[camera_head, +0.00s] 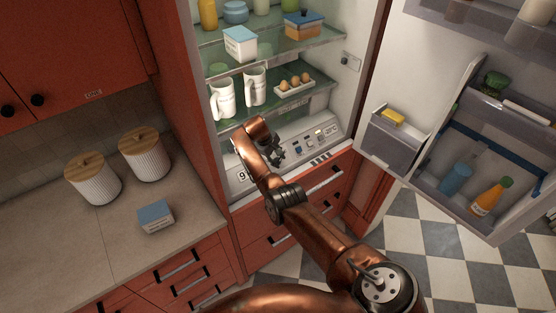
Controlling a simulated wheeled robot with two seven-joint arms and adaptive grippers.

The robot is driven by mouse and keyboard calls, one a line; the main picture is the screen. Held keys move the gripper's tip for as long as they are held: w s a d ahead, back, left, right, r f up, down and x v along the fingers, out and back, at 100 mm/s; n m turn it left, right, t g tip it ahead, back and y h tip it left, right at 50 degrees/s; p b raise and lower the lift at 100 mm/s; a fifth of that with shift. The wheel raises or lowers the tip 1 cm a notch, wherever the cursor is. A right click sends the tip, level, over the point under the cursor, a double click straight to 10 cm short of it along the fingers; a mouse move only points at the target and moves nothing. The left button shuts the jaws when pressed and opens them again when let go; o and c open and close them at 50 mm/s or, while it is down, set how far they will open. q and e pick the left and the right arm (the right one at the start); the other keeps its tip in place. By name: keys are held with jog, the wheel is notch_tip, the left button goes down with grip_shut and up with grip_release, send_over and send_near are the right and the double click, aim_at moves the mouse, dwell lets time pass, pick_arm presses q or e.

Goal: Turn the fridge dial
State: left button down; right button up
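The fridge (358,35) stands open. Its pale control panel (315,128) runs along the bottom of the compartment, below the glass shelves. The panel carries a small display (242,177) that seems to read 9, and several small buttons and blue switches (298,150) to the right. My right arm reaches in from the lower right, and my dark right gripper (275,154) is at the middle of the panel. The gripper is small and partly behind my arm, so its opening and any contact are unclear. I cannot make out the dial; the arm and gripper cover that part. My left gripper is not in view.
White mugs (222,100), an egg tray (294,86) and boxes stand on the shelves above the panel. The open fridge door (410,60) with bottles is at right. Canisters (94,180) and a blue-topped box (155,216) stand on the counter (60,245) at left.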

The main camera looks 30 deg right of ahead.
jog(key=o, duration=0.4)
jog(key=shift+r, duration=0.1)
jog(key=v, duration=1.1)
jog(key=shift+a+r, duration=0.15)
jog(key=shift+r, duration=0.2)
